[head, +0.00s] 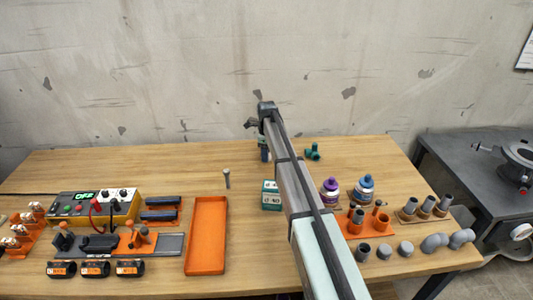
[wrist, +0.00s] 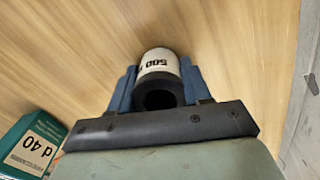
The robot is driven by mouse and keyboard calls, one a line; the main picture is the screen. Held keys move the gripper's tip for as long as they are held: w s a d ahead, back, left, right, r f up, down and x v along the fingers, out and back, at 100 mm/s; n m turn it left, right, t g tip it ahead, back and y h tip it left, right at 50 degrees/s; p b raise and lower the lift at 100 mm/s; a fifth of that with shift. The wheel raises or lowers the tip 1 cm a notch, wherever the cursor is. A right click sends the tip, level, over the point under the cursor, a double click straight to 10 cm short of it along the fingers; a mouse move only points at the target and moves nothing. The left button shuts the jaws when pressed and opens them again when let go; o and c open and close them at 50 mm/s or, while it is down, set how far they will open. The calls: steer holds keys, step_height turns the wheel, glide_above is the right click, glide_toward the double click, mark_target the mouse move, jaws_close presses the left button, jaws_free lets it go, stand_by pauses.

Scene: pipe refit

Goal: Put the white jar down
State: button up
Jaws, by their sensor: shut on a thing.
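In the head view my gripper (head: 264,152) is over the back middle of the wooden table (head: 120,165). There my arm hides the jar. I cannot tell whether the jar's base touches the table.
A green-and-white "d 40" box (head: 271,195) stands left of my arm, and green fittings (head: 313,153) lie to its right. An empty orange tray (head: 206,235) is nearer the front. Purple-capped (head: 330,190) and blue-capped bottles (head: 365,188) stand right. The back left is clear.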

steer(key=o, duration=1.1)
steer(key=shift+f, duration=0.1)
step_height(320, 180, up, 12)
steer(key=shift+r, duration=0.2)
